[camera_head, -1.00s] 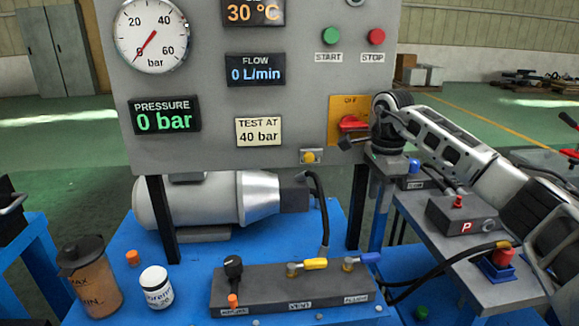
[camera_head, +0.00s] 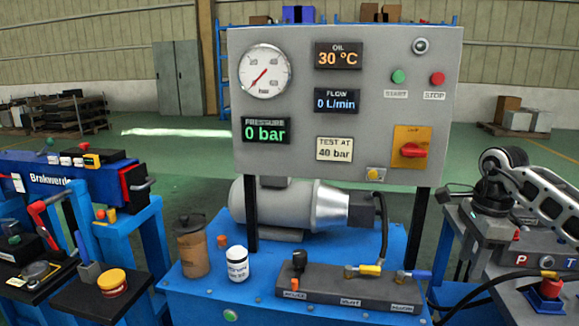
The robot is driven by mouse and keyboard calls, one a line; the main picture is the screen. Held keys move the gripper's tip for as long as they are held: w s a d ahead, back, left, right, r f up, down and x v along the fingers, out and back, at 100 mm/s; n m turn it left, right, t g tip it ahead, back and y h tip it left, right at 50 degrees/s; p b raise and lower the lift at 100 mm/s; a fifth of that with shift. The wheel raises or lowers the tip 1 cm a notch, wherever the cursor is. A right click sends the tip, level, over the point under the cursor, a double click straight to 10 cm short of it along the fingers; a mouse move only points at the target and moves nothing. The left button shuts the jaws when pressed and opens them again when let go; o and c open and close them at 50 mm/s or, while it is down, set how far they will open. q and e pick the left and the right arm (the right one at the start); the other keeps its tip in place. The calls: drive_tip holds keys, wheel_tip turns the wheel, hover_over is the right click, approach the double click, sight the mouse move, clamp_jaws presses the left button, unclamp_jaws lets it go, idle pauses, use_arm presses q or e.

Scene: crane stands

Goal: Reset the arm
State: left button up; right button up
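My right arm (camera_head: 545,200) comes in from the right edge, with its dark wrist joint (camera_head: 503,159) up. My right gripper (camera_head: 472,192) is right of the grey test panel (camera_head: 300,165), apart from it. Its fingers are small and dark, so I cannot tell their opening or whether they hold anything. The red rotary switch (camera_head: 413,150) on its yellow plate (camera_head: 405,133) is uncovered; its handle lies about level. My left gripper is out of view.
The blue bench (camera_head: 200,298) carries a motor (camera_head: 285,205), a brown jug (camera_head: 192,250), a white jar (camera_head: 237,264) and a valve block (camera_head: 345,288). Another blue stand (camera_head: 70,185) is left. A grey side table (camera_head: 515,300) is right. Green floor is open behind.

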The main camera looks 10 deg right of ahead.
drive_tip(key=w+a+f+y+p, duration=0.1)
drive_tip(key=a+f+y, duration=0.3)
drive_tip(key=a, duration=0.7)
drive_tip(key=a+f+y, duration=0.4)
drive_tip(key=a, duration=0.6)
drive_tip(key=s+a+r+m+t+y+p, duration=0.1)
drive_tip(key=s+a+r+m+t+y, duration=0.15)
drive_tip(key=a+m+t+y, duration=0.4)
drive_tip(key=s+a+r+m+t+y+p, duration=0.1)
drive_tip(key=s+a+r+m+t+y, duration=0.15)
drive_tip(key=a+m, duration=0.7)
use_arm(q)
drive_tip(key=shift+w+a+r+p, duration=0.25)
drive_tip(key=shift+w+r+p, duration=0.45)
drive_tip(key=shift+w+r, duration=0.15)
use_arm(e)
drive_tip(key=s+d+f+m+h, duration=0.2)
drive_tip(key=s+f+m+h, duration=0.2)
drive_tip(key=m, duration=0.6)
drive_tip(key=s+d+f+m+h, duration=0.3)
drive_tip(key=s+f+m+h, duration=0.2)
drive_tip(key=m, duration=0.6)
drive_tip(key=s+d+f+m+t+h, duration=0.1)
drive_tip(key=s+f+m+h, duration=0.4)
drive_tip(key=m, duration=0.6)
drive_tip(key=shift+d+f, duration=0.45)
drive_tip(key=shift+d, duration=0.45)
